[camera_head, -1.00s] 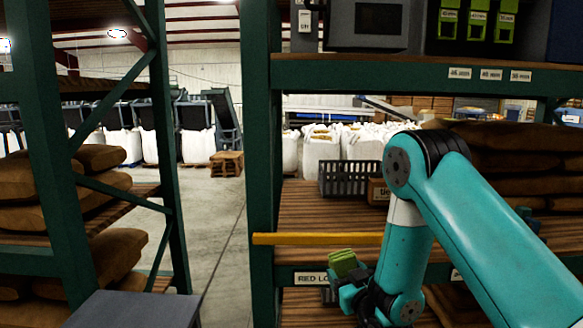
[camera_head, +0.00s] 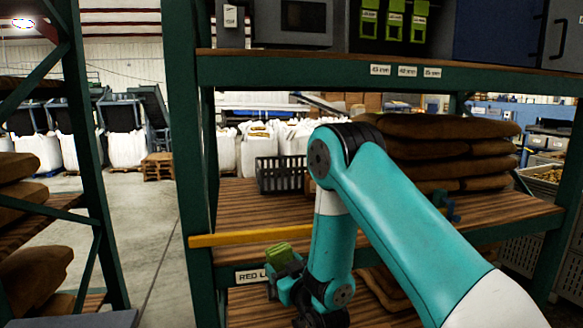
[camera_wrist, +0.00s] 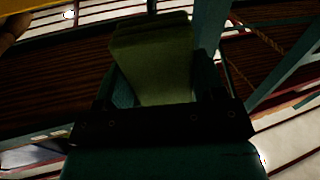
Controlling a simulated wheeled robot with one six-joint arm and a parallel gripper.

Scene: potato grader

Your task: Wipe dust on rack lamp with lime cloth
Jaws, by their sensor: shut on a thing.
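The lime cloth (camera_head: 279,253) is a small folded block, held in my gripper (camera_head: 284,270) in front of the rack, just below the yellow bar. In the wrist view the cloth (camera_wrist: 155,55) looks dark olive in shadow and sits between the two fingers of my gripper (camera_wrist: 162,80), which are shut on it. I cannot make out a rack lamp or dust on it in either view. My arm covers part of the middle shelf and the label below.
The green rack (camera_head: 185,130) has a yellow bar (camera_head: 245,236) across its front. A dark crate (camera_head: 280,174) and stacked sacks (camera_head: 450,135) stand on its middle shelf (camera_head: 235,197). The upper shelf bears a grey box (camera_head: 305,22) and green tags. Open floor (camera_head: 145,220) lies left.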

